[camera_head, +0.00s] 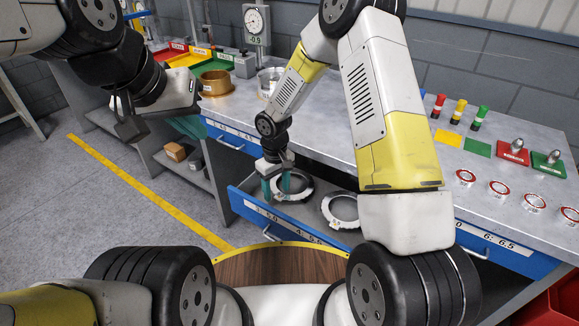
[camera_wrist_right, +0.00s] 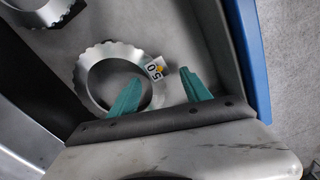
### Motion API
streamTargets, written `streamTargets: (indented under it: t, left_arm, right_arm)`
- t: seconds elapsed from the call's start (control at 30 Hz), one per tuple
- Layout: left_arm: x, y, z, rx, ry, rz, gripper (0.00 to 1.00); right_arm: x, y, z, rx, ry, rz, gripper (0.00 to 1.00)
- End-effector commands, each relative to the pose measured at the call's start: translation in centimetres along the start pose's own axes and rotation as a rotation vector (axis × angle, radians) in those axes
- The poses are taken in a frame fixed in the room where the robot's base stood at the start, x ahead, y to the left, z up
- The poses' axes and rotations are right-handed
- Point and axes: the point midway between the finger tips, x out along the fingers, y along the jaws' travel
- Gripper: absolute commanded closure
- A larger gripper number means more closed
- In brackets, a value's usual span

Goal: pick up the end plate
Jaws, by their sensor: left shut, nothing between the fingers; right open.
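Two silver ring-shaped end plates with scalloped edges lie in the open blue drawer. The nearer-left end plate (camera_head: 300,193) carries a small white tag reading 5 0 in the right wrist view (camera_wrist_right: 84,88). The other end plate (camera_head: 341,222) lies to its right; part of it shows at the top left of the wrist view (camera_wrist_right: 45,16). My right gripper (camera_head: 276,186) is open over the tagged plate's rim. In the wrist view its teal fingers (camera_wrist_right: 160,92) show, the left one overlapping the rim; contact cannot be told. My left gripper (camera_head: 125,116) is shut and empty, away from the drawer.
The drawer front (camera_head: 275,216) and side walls surround the plates closely. A round wooden top (camera_head: 280,266) stands near my base.

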Motion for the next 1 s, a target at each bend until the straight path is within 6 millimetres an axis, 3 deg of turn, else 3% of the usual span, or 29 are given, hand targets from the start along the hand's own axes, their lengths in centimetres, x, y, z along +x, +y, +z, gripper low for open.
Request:
streamTargets:
  t: [0.37,0.4,0.67,1.0]
  left_arm:
    - [0.0,0.0,0.0,0.0,0.0,0.0,1.0]
    - [0.0,0.0,0.0,0.0,0.0,0.0,1.0]
    - [0.0,0.0,0.0,0.0,0.0,0.0,1.0]
    - [0.0,0.0,0.0,0.0,0.0,0.0,1.0]
  right_arm:
    - [0.2,0.0,-0.01,0.0,0.0,0.0,0.44]
    - [0.21,0.0,-0.01,0.0,0.0,0.0,0.46]
    - [0.2,0.0,0.0,0.0,0.0,0.0,0.97]
    - [0.2,-0.01,-0.01,-0.001,0.0,0.0,1.0]
